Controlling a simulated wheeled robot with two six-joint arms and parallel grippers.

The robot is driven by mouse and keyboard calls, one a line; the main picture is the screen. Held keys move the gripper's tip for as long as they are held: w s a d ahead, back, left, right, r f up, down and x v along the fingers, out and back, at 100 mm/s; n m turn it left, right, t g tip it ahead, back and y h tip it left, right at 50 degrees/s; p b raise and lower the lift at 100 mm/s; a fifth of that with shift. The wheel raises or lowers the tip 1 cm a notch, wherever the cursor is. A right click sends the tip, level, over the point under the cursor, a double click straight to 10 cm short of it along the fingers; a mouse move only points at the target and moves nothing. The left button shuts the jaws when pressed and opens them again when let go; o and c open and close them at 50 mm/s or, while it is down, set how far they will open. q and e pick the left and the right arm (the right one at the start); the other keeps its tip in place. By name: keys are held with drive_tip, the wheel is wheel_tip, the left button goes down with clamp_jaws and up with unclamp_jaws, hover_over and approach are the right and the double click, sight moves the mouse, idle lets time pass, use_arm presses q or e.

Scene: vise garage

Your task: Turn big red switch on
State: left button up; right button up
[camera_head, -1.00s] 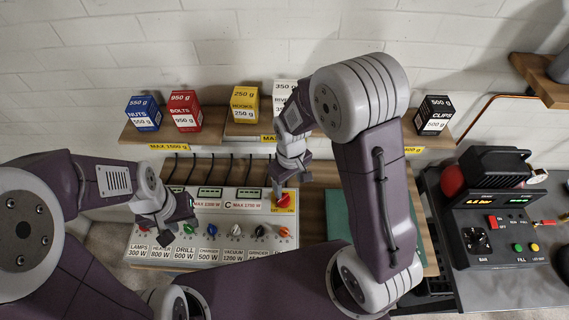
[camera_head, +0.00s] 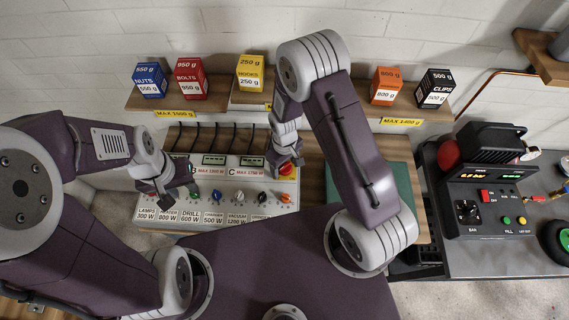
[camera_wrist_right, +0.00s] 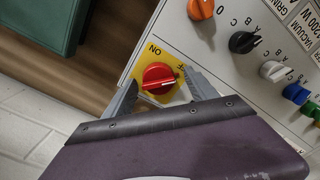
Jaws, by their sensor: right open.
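The big red switch (camera_wrist_right: 158,78) is a red rotary knob on a yellow plate (camera_wrist_right: 178,57) at the panel's corner. The plate reads ON on one side and a partly hidden OFF on the other; the knob's white mark appears to face the OFF side. In the head view the switch (camera_head: 287,170) is partly hidden by my right gripper (camera_head: 284,160). My right gripper (camera_wrist_right: 161,90) is open, one finger on each side of the knob; contact cannot be told. My left gripper (camera_head: 184,200) hangs over the panel's left part, its jaws unclear.
The white panel (camera_head: 222,212) carries several smaller coloured knobs beside the switch. Above it a shelf holds labelled boxes, including a yellow one (camera_head: 251,73). A green case (camera_head: 398,190) lies right of the panel. A black compressor unit (camera_head: 492,190) stands further right.

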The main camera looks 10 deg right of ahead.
drive_tip(key=shift+w+d+f, duration=0.1)
drive_tip(key=shift+w, duration=0.05)
drive_tip(key=shift+c, duration=0.4)
drive_tip(key=c, duration=1.3)
drive_tip(key=shift+n, duration=0.3)
drive_tip(key=n, duration=0.3)
drive_tip(key=shift+n, duration=0.4)
drive_tip(key=n, duration=0.4)
drive_tip(key=shift+n+b, duration=0.3)
drive_tip(key=shift+b, duration=0.1)
drive_tip(key=n, duration=0.5)
drive_tip(key=shift+w, duration=0.1)
drive_tip(key=shift+n, duration=1.9)
